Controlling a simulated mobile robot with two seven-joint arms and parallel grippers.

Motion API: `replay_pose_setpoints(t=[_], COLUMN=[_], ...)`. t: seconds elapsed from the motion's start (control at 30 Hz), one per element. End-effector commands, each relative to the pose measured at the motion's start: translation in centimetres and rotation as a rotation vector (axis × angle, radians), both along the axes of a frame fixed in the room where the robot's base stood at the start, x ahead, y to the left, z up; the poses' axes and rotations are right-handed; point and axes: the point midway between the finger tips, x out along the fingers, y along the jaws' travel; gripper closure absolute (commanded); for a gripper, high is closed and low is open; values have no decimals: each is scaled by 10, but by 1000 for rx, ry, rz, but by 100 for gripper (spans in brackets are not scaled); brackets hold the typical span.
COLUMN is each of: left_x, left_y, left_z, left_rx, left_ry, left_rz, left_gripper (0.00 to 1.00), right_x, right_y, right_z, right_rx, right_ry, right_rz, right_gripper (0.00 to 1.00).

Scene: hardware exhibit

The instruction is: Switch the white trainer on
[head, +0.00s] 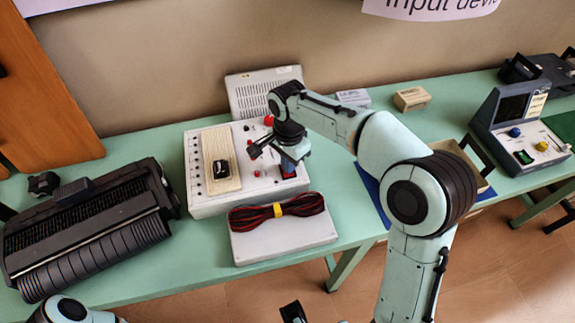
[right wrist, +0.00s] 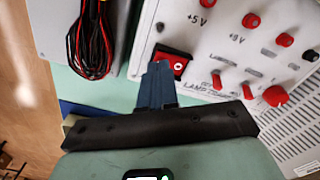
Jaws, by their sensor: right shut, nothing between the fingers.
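The white trainer (head: 215,200) lies on the green table, with a breadboard strip, red knobs and sockets on its face. Its red rocker switch in a black frame (right wrist: 178,62) shows in the right wrist view, near the +5 V label. My right gripper (right wrist: 158,72) is shut and empty. Its fingertips are right at the switch's edge and cover part of it; I cannot tell whether they touch. In the head view the right gripper (head: 288,168) is over the trainer's right side. A dark part at the bottom edge (head: 293,312) may be my left gripper; its fingers are unclear.
A grey box (head: 285,240) with red and black leads (head: 305,206) lies in front of the trainer. A black machine (head: 85,230) stands left, a grey panel (head: 250,90) behind. A blue-grey device (head: 515,125) is far right. Bare table shows behind the grey box's right end.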

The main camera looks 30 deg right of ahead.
Motion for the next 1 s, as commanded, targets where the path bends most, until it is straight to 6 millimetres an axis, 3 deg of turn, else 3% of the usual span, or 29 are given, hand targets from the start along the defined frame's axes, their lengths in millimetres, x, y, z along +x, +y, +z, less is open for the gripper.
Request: replay_pose_setpoints(t=[0.6, 1.0], left_x=[11, 12], left_y=[0, 0], left_z=[45, 46], left_rx=[-1, -1], left_ry=[-7, -8], left_rz=[-1, -2], left_gripper=[57, 57], right_x=[1, 1], right_y=[0, 0], right_z=[54, 56], right_rx=[0, 0], right_ry=[-4, -3], right_rz=[0, 0], right_gripper=[100, 100])
